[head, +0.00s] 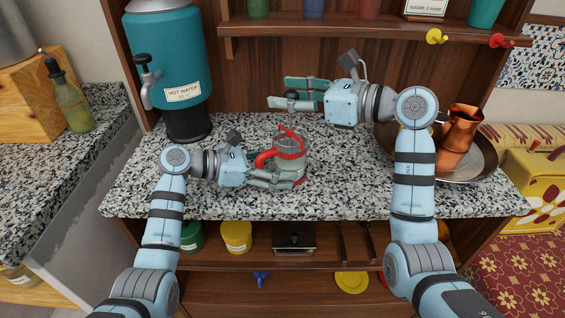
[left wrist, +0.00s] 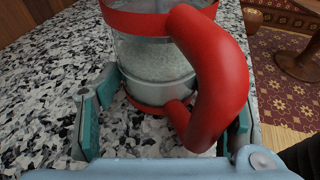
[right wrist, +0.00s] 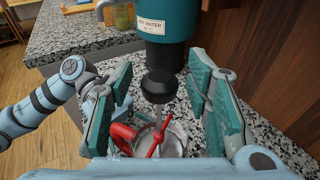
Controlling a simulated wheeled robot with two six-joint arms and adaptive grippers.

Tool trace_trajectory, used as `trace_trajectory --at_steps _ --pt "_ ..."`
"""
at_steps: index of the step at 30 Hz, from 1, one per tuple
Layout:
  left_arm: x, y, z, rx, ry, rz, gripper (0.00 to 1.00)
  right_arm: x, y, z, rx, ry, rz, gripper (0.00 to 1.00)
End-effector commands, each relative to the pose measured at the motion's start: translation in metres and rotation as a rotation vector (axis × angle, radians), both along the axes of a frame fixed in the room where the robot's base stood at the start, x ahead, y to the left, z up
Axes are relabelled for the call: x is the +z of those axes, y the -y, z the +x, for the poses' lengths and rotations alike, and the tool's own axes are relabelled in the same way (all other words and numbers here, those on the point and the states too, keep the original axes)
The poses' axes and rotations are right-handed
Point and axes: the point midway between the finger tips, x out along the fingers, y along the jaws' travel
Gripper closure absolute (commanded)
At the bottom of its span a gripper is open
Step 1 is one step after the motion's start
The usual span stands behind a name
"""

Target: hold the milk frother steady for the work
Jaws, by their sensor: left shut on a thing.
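The milk frother (head: 291,148) stands upright on the speckled counter, a clear jug with a red handle, red bands and a dark plunger knob (right wrist: 160,85) on a thin rod above its lid. My left gripper (head: 282,180) is shut on the frother's lower body, its fingers on either side below the handle. The left wrist view shows the red handle (left wrist: 222,75) close up and white milk or foam in the jug. My right gripper (head: 287,95) is open at the height of the knob, which shows between its fingers with gaps on both sides.
A teal hot water dispenser (head: 170,55) stands at the back left of the counter (head: 335,200). A copper jug (head: 458,135) stands on a round tray (head: 484,160) at the right, behind my right arm. A shelf (head: 370,28) crosses above. The counter front is mostly clear.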

Motion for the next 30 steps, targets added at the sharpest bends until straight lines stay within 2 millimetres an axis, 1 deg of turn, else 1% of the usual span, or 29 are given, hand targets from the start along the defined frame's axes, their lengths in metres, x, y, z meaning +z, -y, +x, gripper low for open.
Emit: trace_trajectory --at_steps 8,11,21,25,30 --pt "0.0 0.0 0.0 -0.001 -0.001 0.001 0.53 0.001 0.0 0.0 0.001 0.0 0.0 0.53" --pt "0.0 0.0 0.0 -0.001 -0.001 0.001 0.53 0.01 0.0 0.0 0.001 0.0 0.0 0.53" --pt "0.0 0.0 0.0 0.001 -0.002 0.0 0.53 0.06 0.0 0.0 0.0 0.001 0.0 0.53" --pt "0.0 0.0 0.0 0.0 -0.002 -0.001 0.53 0.069 0.0 0.0 0.001 -0.002 0.0 0.53" --pt "0.0 0.0 0.0 0.0 -0.002 -0.001 0.53 0.07 0.0 0.0 0.001 -0.002 0.0 0.53"
